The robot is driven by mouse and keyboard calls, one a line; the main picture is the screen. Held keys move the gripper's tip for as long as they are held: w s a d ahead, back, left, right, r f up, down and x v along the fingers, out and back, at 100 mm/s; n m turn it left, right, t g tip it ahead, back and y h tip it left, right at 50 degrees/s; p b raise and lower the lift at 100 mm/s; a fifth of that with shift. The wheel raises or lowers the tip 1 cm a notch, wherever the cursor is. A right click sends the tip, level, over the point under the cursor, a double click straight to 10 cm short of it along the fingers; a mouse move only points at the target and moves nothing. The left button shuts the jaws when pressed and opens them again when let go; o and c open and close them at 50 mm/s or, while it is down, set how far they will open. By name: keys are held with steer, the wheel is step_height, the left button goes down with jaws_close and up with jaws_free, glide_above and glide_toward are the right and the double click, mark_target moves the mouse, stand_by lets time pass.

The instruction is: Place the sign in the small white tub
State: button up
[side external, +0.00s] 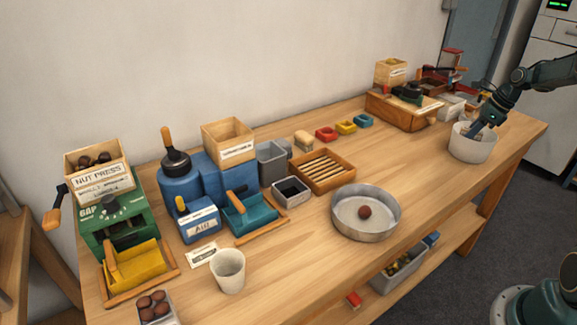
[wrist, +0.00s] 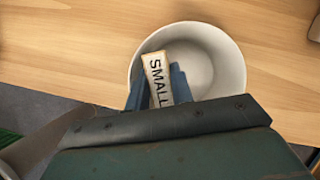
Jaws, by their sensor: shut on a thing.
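The sign (wrist: 158,80) is a small white plate with the word SMALL in black. In the wrist view it sits between the two blue fingers of my gripper (wrist: 158,88), which is shut on it. The small white tub (wrist: 222,62) is round and open-topped, and the sign is over or inside its opening, towards the left side. In the side external view my gripper (side external: 483,130) reaches down into the white tub (side external: 474,152) near the right end of the table. The sign is hidden there. I cannot tell whether the sign touches the tub's floor.
The wooden table (side external: 420,160) is clear just left of the tub. A round metal pan (side external: 348,224) with one chestnut stands nearer the middle. A wooden box (side external: 399,112) and a small white container (side external: 451,106) stand behind the tub. Machines fill the left end.

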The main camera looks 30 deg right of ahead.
mark_target(482, 133)
steer(key=shift+f, duration=0.3)
steer(key=o, duration=0.7)
steer(key=shift+w+v, duration=0.2)
steer(key=shift+v, duration=4.15)
steer(key=shift+a, duration=0.1)
